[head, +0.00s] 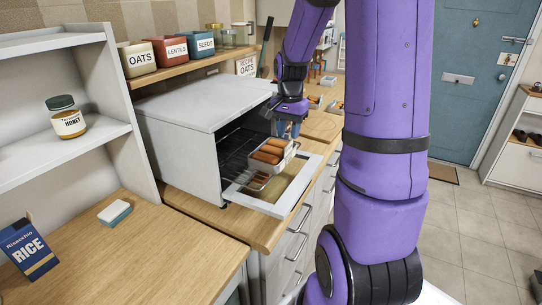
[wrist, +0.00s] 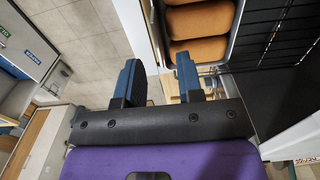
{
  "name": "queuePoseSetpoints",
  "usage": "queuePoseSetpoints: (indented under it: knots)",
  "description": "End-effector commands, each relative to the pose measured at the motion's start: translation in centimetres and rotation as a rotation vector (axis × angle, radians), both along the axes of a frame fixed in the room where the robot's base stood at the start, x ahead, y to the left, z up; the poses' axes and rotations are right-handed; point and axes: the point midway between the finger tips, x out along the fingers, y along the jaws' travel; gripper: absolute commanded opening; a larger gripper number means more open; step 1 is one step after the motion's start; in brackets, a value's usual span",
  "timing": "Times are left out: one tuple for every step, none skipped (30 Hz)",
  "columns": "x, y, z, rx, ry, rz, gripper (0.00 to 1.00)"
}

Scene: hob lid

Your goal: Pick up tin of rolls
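The tin of rolls (head: 270,157) is a pale metal tin with several brown rolls, at the mouth of the open white oven (head: 190,120). It rests on the wire rack (head: 239,150), above the lowered door. In the wrist view the tin's rolls (wrist: 197,22) fill the top, right of centre. My gripper (head: 288,129) is at the tin's far right end in the head view, pointing down. In the wrist view its two blue fingers (wrist: 158,80) are apart with a clear gap, near the tin's edge. I cannot tell whether they touch it.
The lowered oven door (head: 272,192) juts over the counter edge and drawers. A shelf with oats, lentils and seeds tins (head: 172,51) is above the oven. A sponge (head: 115,213) and rice box (head: 28,248) are on the near counter. Floor is free at right.

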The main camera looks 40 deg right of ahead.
Motion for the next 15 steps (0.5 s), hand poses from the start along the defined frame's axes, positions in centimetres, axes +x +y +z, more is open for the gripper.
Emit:
queuePoseSetpoints:
  knots:
    - [0.0, 0.0, -0.3, 0.000, 0.000, 0.000, 0.34]
    - [0.0, 0.0, -0.4, 0.001, 0.000, 0.000, 0.34]
    - [-0.1, 0.1, -0.8, 0.001, 0.001, 0.000, 0.34]
    - [-0.1, 0.1, -1.2, 0.002, 0.003, 0.000, 0.34]
    - [-0.1, 0.2, -1.6, 0.002, 0.003, 0.000, 0.34]
    - [-0.2, 0.2, -2.1, 0.002, 0.003, 0.000, 0.34]
    - [-0.2, 0.2, -2.6, 0.002, 0.003, -0.001, 0.34]
    - [-0.2, 0.3, -3.0, 0.002, 0.003, -0.001, 0.34]
    - [-0.2, 0.3, -3.6, 0.002, 0.004, 0.000, 0.34]
    - [-0.2, 0.3, -4.0, 0.002, 0.004, 0.001, 0.34]
    - [-0.2, 0.3, -4.3, 0.001, 0.003, 0.001, 0.34]
    - [-0.2, 0.3, -4.7, 0.001, 0.003, 0.001, 0.34]
    - [-0.2, 0.3, -4.9, 0.001, 0.003, 0.001, 0.34]
    - [-0.1, 0.3, -5.1, 0.001, 0.001, 0.001, 0.34]
    - [-0.1, 0.3, -5.2, 0.000, 0.000, 0.001, 0.34]
